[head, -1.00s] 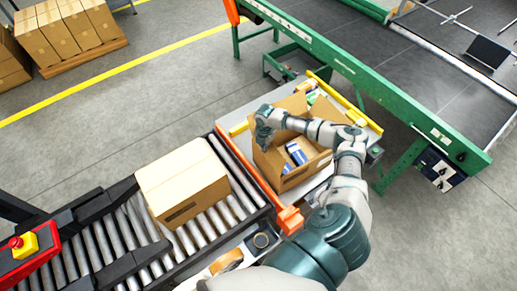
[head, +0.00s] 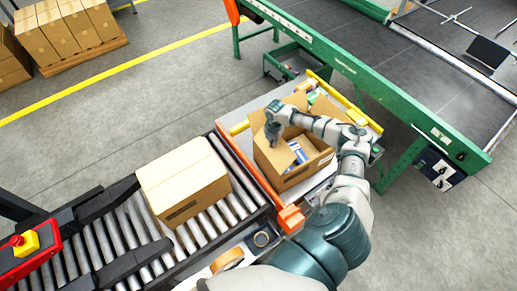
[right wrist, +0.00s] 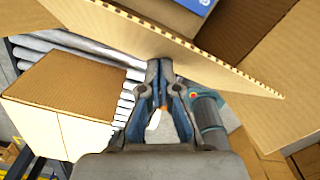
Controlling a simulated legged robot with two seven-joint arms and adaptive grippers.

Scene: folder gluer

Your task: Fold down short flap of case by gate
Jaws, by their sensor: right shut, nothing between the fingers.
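The open case (head: 290,182) stands on the light table past the roller conveyor's end, with blue and white packs (head: 299,153) inside. Its short flap (head: 276,155) on the conveyor side leans inward over part of the contents. My right gripper (head: 272,140) is shut and empty at this flap, fingers pointing down. In the right wrist view the closed fingertips (right wrist: 160,66) are at the corrugated edge of a case panel (right wrist: 190,58); I cannot tell whether they touch. My left gripper is out of view.
A closed carton (head: 183,180) sits on the roller conveyor (head: 130,228). An orange gate bar (head: 290,217) lies between conveyor and table. A yellow rail (head: 345,103) and green-framed conveyor (head: 400,105) bound the far side. Tape rolls (head: 227,260) lie near the front.

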